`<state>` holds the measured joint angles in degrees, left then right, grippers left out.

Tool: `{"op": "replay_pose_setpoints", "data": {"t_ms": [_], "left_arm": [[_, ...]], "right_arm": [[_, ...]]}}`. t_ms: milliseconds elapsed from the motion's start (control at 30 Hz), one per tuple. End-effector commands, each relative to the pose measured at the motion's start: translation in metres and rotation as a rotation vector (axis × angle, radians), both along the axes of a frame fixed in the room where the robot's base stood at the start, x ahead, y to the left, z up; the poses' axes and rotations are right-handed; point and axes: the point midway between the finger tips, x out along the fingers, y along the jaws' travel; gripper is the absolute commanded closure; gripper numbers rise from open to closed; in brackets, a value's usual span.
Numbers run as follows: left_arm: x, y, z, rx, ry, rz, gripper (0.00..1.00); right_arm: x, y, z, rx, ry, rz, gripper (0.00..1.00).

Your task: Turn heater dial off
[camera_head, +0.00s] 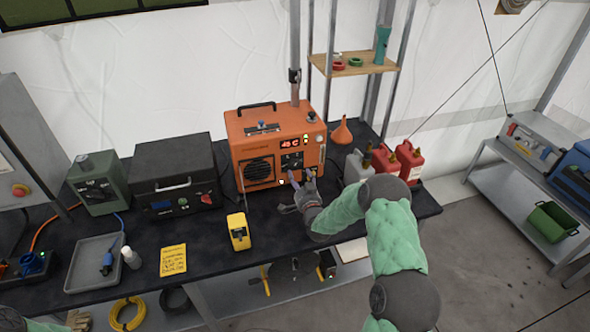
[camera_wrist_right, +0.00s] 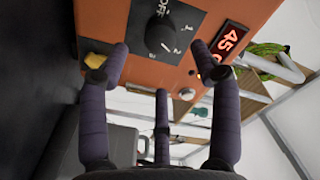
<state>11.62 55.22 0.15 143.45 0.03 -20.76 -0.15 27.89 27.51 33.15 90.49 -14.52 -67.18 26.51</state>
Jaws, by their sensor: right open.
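The heater is an orange box (camera_head: 278,122) with a black carry handle and a red lit display (camera_head: 291,144) that reads about 45 C. Its black dial (camera_wrist_right: 160,38) shows close in the right wrist view on a dark plate marked OFF, 1 and 2. A pale mark on the dial appears to face the 2. My right gripper (camera_head: 301,178) is in front of the lower right of the heater's face. In the wrist view its purple fingers (camera_wrist_right: 160,76) are spread and empty, with the dial ahead between them, apart from them. In the head view the gripper partly hides the dial area.
An orange funnel (camera_head: 341,131) and red bottles (camera_head: 409,161) stand to the right.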

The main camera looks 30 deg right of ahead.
Motion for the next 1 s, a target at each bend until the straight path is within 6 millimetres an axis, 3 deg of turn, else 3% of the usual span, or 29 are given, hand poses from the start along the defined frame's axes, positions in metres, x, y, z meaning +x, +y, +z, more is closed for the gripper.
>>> {"op": "replay_pose_setpoints", "data": {"t_ms": [300, 767, 967, 1000], "left_arm": [[0.000, 0.000, -0.006, 0.000, -0.001, 0.000, 0.60], [0.000, 0.000, -0.007, 0.000, -0.001, 0.000, 0.60], [0.000, 0.000, -0.007, 0.000, -0.001, 0.000, 0.60], [0.000, 0.000, -0.007, 0.000, -0.001, 0.000, 0.60]], "right_arm": [[0.045, -0.012, -0.001, 0.002, -0.001, -0.001, 0.36], [0.055, -0.015, 0.000, 0.001, 0.000, -0.001, 0.36], [0.055, -0.015, 0.000, 0.001, 0.000, -0.001, 0.93], [0.055, -0.015, 0.000, 0.001, 0.000, -0.001, 0.93]]}}
